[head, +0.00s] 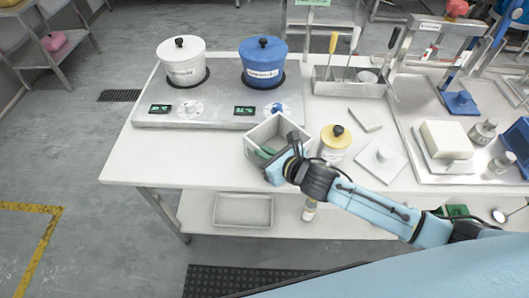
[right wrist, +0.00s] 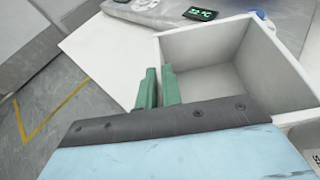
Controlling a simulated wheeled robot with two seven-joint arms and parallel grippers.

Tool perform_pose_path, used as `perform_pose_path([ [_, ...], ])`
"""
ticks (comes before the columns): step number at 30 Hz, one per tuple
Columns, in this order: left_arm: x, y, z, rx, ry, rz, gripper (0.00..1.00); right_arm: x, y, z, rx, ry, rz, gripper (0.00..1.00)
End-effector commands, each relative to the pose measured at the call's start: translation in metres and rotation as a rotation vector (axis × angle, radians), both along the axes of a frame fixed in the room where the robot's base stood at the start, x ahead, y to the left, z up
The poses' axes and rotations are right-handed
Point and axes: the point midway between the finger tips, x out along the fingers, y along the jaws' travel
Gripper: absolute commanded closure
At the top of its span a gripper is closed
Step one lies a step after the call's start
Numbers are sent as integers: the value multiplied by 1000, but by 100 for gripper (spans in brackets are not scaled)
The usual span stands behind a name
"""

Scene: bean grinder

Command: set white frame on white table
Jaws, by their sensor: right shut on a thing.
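The white frame (head: 254,137) is a square, open-topped box shape on or just above the front part of the white table (head: 160,165), below the burner unit. It also shows in the right wrist view (right wrist: 268,42), with its inner walls visible. My right gripper (head: 268,152) reaches it from the right front. In the right wrist view its green fingers (right wrist: 158,88) are shut on the frame's near-left wall. I cannot tell whether the frame's underside touches the table. My left gripper is not in view.
A burner unit (head: 218,117) with a white pot (head: 182,65) and a blue pot (head: 263,62) stands behind. The table's left front is clear.

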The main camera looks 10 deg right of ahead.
Motion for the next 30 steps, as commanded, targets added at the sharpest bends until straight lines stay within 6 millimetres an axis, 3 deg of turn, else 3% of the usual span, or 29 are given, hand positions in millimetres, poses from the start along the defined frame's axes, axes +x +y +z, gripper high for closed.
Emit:
perform_pose_path([
  [3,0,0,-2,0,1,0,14,0,0,-3,-2,-2,1,100],
  [4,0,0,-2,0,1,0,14,0,0,-3,-2,-1,1,90],
  [9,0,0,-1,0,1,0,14,0,0,-2,-1,0,0,71],
  [20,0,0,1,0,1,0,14,-3,-2,2,-1,2,0,71],
  [30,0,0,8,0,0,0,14,-56,-31,26,-3,3,2,71],
])
